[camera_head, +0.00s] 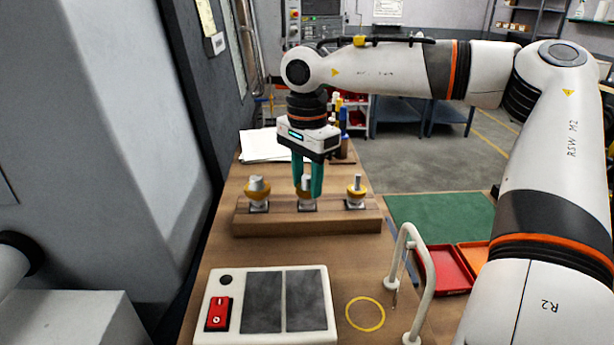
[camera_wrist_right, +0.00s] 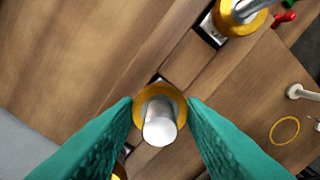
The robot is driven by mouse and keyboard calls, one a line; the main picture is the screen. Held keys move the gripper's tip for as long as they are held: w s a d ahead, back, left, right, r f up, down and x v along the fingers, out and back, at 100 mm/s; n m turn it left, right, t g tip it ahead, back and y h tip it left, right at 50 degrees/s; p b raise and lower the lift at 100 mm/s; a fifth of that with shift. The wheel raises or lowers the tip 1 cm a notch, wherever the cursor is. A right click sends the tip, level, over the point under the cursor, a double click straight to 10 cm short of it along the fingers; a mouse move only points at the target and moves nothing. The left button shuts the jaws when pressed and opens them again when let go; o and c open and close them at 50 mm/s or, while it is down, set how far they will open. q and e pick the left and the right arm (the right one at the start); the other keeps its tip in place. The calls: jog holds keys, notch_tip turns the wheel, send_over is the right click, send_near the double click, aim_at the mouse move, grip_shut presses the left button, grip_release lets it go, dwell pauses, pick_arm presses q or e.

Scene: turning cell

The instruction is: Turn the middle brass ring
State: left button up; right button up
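Three brass rings sit in a row on a wooden block (camera_head: 340,223), each around a grey metal post. The left ring (camera_head: 257,195) and the right ring (camera_head: 356,195) stand free. The middle brass ring (camera_wrist_right: 146,97) is between the teal fingers of my right gripper (camera_head: 308,193). In the right wrist view the fingertips (camera_wrist_right: 160,102) lie against opposite sides of it, with no clear gap, and its post (camera_wrist_right: 159,130) points up between them. In the head view the fingers partly hide this ring. My left gripper is not in view.
A white box with a red switch (camera_head: 218,314) stands at the table's front, beside a yellow circle (camera_head: 365,314). A pale curved handle (camera_head: 424,280), a red tray (camera_head: 449,270) and a green mat (camera_head: 440,215) are to the right. Papers (camera_head: 262,145) lie behind the block.

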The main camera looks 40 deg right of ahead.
jog(key=c, duration=0.3)
jog(key=shift+f+m+b, duration=0.1)
jog(key=shift+m+b, duration=0.85)
jog(key=shift+m, duration=0.25)
jog(key=m+b, duration=0.1)
jog(key=m, duration=0.2)
jog(key=shift+m+b, duration=0.65)
jog(key=shift+m, duration=0.55)
jog(key=shift+r, duration=0.2)
jog(key=o, duration=1)
